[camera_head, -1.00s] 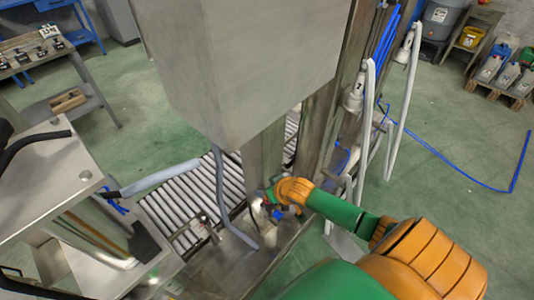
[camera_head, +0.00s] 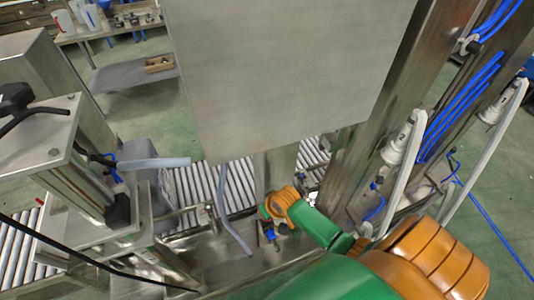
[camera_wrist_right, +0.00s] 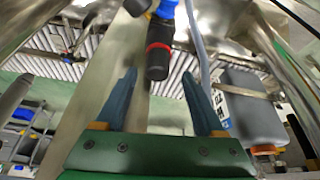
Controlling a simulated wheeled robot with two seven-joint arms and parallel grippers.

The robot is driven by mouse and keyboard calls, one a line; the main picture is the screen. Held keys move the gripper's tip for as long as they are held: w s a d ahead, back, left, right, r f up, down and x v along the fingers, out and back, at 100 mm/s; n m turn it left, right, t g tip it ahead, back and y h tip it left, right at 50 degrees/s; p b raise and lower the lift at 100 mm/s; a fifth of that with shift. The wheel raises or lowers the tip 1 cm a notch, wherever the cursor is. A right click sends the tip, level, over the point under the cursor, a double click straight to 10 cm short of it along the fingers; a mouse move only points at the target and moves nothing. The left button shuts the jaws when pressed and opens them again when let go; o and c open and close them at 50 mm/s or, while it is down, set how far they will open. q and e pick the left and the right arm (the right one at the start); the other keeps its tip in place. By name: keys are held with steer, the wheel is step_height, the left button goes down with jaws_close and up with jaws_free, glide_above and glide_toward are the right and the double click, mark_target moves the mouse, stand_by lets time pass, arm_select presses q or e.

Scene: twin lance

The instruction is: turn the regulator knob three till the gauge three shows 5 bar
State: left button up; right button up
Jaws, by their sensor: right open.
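In the right wrist view a regulator knob (camera_wrist_right: 158,62), black with a red ring under a blue body, hangs in the upper middle. I cannot tell from a mark whether it is number three. My right gripper (camera_wrist_right: 162,98) is open, its two blue-grey fingers spread wide with the black knob end between and beyond their tips, apart from both. In the head view my right gripper (camera_head: 268,222) is small and partly hidden by its orange wrist, beside a post under the large grey box. No gauge dial can be read. My left gripper is not in view.
A large grey metal box (camera_head: 290,75) hangs above the work spot. A roller conveyor (camera_head: 233,188) runs behind, and a steel post (camera_head: 385,100) with white hoses stands at the right. A grey hose (camera_head: 232,215) hangs close to the left of my right gripper.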

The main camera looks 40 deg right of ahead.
steer(key=shift+x, duration=0.85)
steer(key=shift+w+d+f, duration=0.1)
steer(key=shift+f, duration=0.1)
steer(key=shift+d, duration=0.1)
steer(key=shift+c, duration=0.5)
jaws_close()
